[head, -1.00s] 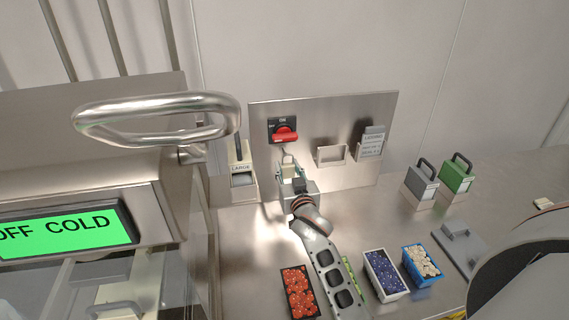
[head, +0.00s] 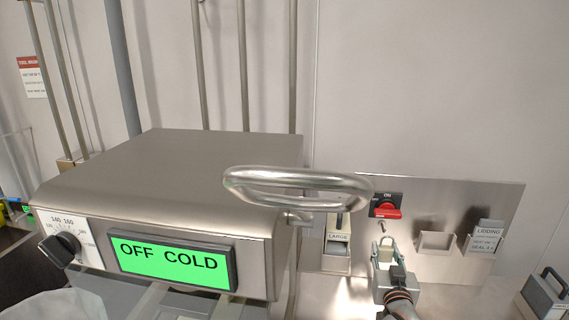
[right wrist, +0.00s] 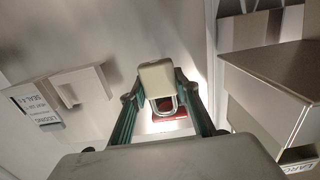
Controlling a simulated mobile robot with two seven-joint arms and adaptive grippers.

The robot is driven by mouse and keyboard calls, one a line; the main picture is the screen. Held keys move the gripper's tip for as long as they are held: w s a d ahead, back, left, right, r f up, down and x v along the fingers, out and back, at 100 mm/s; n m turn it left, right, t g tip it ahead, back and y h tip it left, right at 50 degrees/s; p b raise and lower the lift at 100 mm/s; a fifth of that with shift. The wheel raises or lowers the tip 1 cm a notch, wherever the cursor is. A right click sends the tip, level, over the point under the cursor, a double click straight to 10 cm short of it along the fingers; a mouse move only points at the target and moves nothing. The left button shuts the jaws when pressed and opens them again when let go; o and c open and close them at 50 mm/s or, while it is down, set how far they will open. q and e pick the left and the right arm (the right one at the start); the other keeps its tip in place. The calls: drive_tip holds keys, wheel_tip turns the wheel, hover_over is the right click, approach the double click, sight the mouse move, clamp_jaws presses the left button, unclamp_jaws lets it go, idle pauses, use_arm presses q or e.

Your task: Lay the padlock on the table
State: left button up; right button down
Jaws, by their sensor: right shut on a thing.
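My right gripper (head: 386,266) is in front of the steel panel, just below the red rotary switch (head: 386,206). In the right wrist view my right gripper (right wrist: 158,97) is shut on the padlock (right wrist: 157,77), a pale metal block with a shiny shackle. The shackle points toward the red switch (right wrist: 170,126). In the head view the padlock (head: 384,241) shows only as a small shape between the fingertips, above the steel table (head: 340,299). My left gripper is out of view.
A sealing machine with a green OFF COLD display (head: 175,265) and a looped handle (head: 298,187) stands left of the gripper. The panel carries a small holder (head: 436,243) and a LIDDING card pocket (head: 483,244). A grey handled block (head: 544,295) is at far right.

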sight(384, 261)
drive_tip(key=shift+f+b, duration=1.3)
drive_tip(key=v, duration=0.2)
drive_tip(key=shift+s+a, duration=0.1)
drive_tip(key=shift+s, duration=0.25)
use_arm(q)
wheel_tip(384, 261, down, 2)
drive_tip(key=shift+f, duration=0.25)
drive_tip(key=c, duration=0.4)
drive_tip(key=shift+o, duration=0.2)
use_arm(e)
drive_tip(key=s+a+r+n+y, duration=0.1)
drive_tip(key=s+a, duration=0.3)
drive_tip(key=s, duration=0.5)
drive_tip(key=s+a+r+n+y, duration=0.1)
drive_tip(key=s+a+r+y, duration=0.2)
drive_tip(key=s, duration=0.6)
drive_tip(key=shift+s+a+n+t, duration=0.3)
drive_tip(key=shift+a+n, duration=0.1)
drive_tip(key=shift+a, duration=0.65)
drive_tip(key=shift+s+f, duration=0.1)
drive_tip(key=shift+s, duration=0.1)
